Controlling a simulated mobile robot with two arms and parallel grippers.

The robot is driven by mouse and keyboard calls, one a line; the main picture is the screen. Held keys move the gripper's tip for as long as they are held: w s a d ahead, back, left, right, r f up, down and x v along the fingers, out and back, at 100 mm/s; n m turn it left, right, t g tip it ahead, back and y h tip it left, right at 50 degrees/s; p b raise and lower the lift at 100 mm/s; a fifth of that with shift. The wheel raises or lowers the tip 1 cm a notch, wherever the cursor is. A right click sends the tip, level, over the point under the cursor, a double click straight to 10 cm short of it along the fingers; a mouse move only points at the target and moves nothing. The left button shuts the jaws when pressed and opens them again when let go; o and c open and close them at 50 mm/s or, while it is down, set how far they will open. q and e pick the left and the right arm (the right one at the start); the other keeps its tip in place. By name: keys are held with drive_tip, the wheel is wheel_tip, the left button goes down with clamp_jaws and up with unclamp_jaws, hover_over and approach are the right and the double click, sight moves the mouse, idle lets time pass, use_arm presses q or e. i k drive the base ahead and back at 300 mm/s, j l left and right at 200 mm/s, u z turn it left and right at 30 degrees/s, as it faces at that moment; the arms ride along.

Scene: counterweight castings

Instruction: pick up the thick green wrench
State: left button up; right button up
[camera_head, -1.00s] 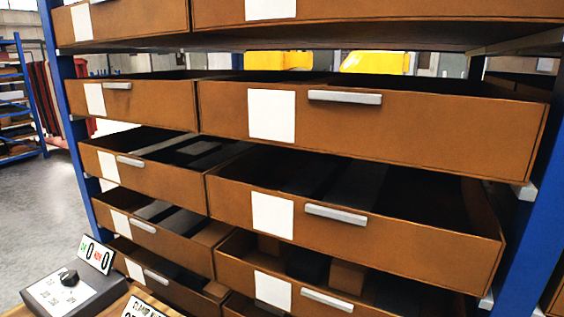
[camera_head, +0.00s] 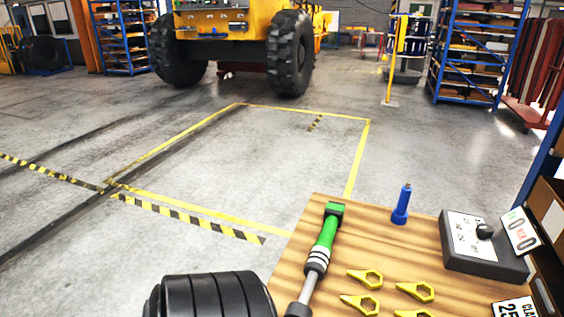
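The thick green wrench (camera_head: 326,240) lies on the wooden tabletop (camera_head: 300,245) near its left edge. It has a green handle, a dark green square end at the far side, white and black rings, and a grey shaft pointing toward me. Its near end reaches a dark cylindrical part at the bottom of the view. No gripper of mine shows in the head view.
Several yellow wrench-shaped pieces (camera_head: 365,278), a blue tool (camera_head: 401,205) standing upright and a grey control box (camera_head: 480,245) are on the table. Black ribbed discs (camera_head: 210,296) are at bottom left. A yellow vehicle (camera_head: 232,40) stands beyond open, yellow-marked floor.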

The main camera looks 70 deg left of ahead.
sight(316, 264)
drive_tip(key=u, duration=1.85)
drive_tip(key=i+j, duration=0.1)
drive_tip(key=j, duration=0.55)
drive_tip(key=i+j+z, duration=0.1)
drive_tip(key=j, duration=0.55)
drive_tip(key=i+j, duration=0.1)
drive_tip(key=j, duration=0.55)
